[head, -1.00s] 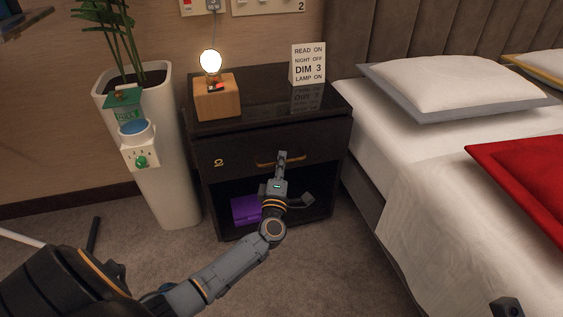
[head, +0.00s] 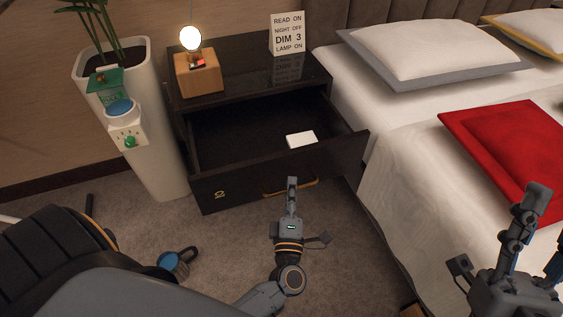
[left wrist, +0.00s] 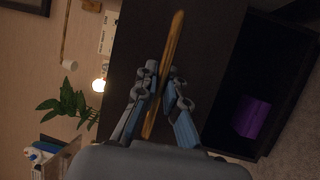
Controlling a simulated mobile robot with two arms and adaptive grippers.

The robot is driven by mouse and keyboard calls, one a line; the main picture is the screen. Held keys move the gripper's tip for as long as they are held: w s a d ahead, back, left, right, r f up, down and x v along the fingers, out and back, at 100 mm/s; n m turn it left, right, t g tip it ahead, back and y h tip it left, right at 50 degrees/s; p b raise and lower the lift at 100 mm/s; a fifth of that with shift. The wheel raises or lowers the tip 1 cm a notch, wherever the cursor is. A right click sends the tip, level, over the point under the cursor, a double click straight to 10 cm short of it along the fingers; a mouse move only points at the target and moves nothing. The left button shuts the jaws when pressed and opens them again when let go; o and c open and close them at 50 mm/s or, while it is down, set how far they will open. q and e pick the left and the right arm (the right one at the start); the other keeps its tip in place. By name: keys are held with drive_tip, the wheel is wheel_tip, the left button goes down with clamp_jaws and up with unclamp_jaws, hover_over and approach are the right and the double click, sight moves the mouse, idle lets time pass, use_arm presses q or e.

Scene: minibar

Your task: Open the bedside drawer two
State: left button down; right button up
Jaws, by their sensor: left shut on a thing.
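The black bedside drawer (head: 240,182) is pulled well out of its nightstand (head: 245,68), and its inside shows. A white card or booklet (head: 301,139) lies in the drawer. The drawer front has a gold emblem at the left and a wood-and-gold bar handle (head: 306,184). My left gripper (head: 292,184) is at the handle, shut on it. In the left wrist view the two fingers (left wrist: 163,92) pinch the handle (left wrist: 173,48) from both sides.
A lamp (head: 190,40) and a sign (head: 287,33) stand on the nightstand. A white planter (head: 155,150) is close on the left, the bed (head: 400,165) on the right. A purple box (left wrist: 252,117) sits in the open lower shelf.

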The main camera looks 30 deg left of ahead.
use_arm(q)
drive_tip(key=s+d, duration=0.5)
drive_tip(key=d, duration=0.1)
drive_tip(key=shift+s+d, duration=0.2)
drive_tip(key=shift+s, duration=0.05)
use_arm(e)
drive_tip(key=w, duration=0.1)
drive_tip(key=w+f+g, duration=0.2)
drive_tip(key=shift+a+h, duration=0.25)
drive_tip(key=shift+h, duration=0.05)
use_arm(q)
drive_tip(key=c, duration=1.4)
unclamp_jaws()
drive_tip(key=v, duration=1.2)
drive_tip(key=shift+f+p, duration=0.15)
drive_tip(key=shift+p, duration=0.15)
